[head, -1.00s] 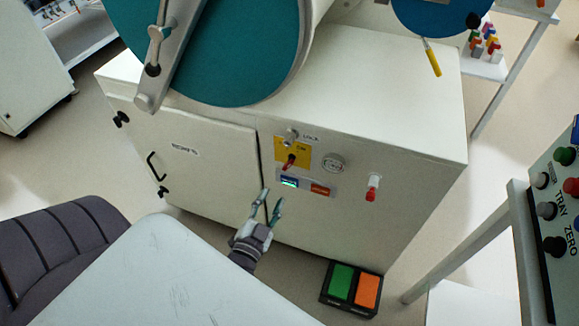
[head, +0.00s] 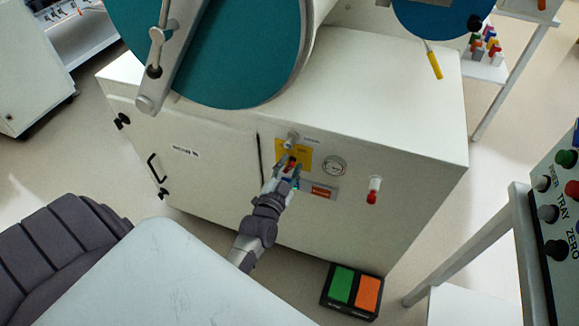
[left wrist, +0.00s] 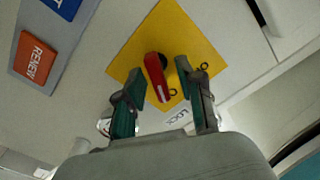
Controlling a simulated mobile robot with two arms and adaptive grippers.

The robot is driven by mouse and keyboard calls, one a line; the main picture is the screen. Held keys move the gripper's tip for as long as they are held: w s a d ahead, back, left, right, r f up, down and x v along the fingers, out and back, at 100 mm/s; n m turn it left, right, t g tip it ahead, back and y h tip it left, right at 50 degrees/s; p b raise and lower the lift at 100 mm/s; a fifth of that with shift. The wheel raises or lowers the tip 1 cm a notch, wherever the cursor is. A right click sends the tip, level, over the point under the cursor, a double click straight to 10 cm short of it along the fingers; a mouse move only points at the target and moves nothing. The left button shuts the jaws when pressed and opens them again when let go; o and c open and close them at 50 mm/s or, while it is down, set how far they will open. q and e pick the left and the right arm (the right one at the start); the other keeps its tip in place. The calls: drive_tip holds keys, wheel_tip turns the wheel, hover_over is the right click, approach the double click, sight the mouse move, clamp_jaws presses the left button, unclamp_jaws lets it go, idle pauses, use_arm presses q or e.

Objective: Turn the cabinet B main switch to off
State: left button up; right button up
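The main switch is a red handle (head: 291,163) on a yellow plate (head: 303,151) on the front of the white cabinet. In the left wrist view the red handle (left wrist: 157,77) stands out from the yellow plate (left wrist: 193,33), with a white line along it. My left gripper (head: 287,172) is at the switch. In the left wrist view its two fingers (left wrist: 164,92) are apart, one on each side of the handle's end, with gaps visible on both sides. The plate's position markings are not readable. My right gripper is not in view.
A green and orange pedal box (head: 353,290) lies on the floor.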

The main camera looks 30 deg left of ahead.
use_arm(q)
clamp_jaws()
idle(0.3)
drive_tip(key=shift+r+n+p, duration=0.1)
drive_tip(key=shift+n+p, duration=0.5)
drive_tip(key=shift+n, duration=0.5)
drive_tip(key=shift+s+a+n+p, duration=0.15)
drive_tip(key=shift+n+p, duration=0.35)
drive_tip(key=shift+n, duration=1.2)
unclamp_jaws()
